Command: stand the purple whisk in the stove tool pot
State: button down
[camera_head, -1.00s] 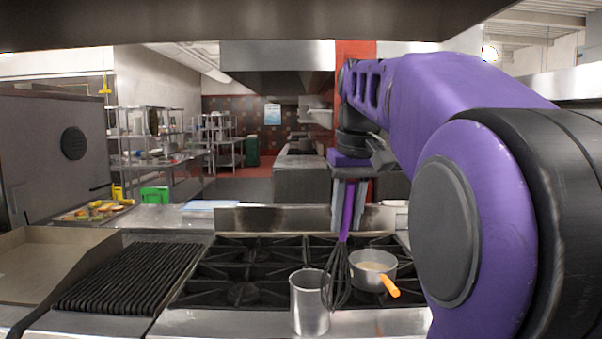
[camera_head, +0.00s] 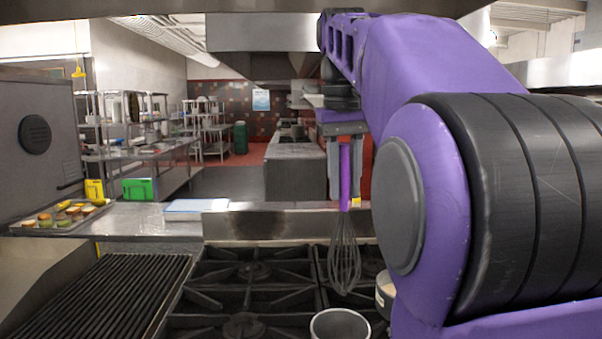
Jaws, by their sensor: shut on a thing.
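The purple whisk (camera_head: 344,255) hangs upright, handle up and wire head down, from my gripper (camera_head: 345,190). My gripper is shut on its purple handle. The stove tool pot (camera_head: 340,325), a metal cylinder, stands at the front of the stove. Its rim shows at the bottom edge of the picture and its lower part is cut off. The whisk head appears above and behind the pot's rim in the picture, apart from it.
A saucepan (camera_head: 383,290) stands on the burners, mostly hidden by my arm. The stove grates (camera_head: 245,285) lie left of the pot, with a ridged grill (camera_head: 110,300) further left. A food tray (camera_head: 62,217) and a pale blue board (camera_head: 196,206) lie behind.

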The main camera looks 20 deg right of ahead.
jog(key=shift+w, duration=0.35)
jog(key=shift+s+a+f, duration=0.15)
jog(key=shift+s+f, duration=0.05)
jog(key=shift+f, duration=0.25)
jog(key=shift+s+a+f, duration=0.1)
jog(key=shift+s+f, duration=0.1)
jog(key=shift+f, duration=0.25)
jog(key=b, duration=0.3)
send_near(339, 291)
jog(key=shift+w+d+f+b, duration=0.1)
jog(key=shift+d+f+b, duration=0.05)
jog(key=shift+f+b, duration=1.3)
jog(key=shift+w+d+f+b, duration=0.1)
jog(key=shift+f+b, duration=1.15)
jog(key=shift+f, duration=0.25)
jog(key=shift+w+d+f+b, duration=0.15)
jog(key=shift+f+b, duration=1.2)
jog(key=shift+f, duration=0.15)
jog(key=c, duration=0.6)
grip_release()
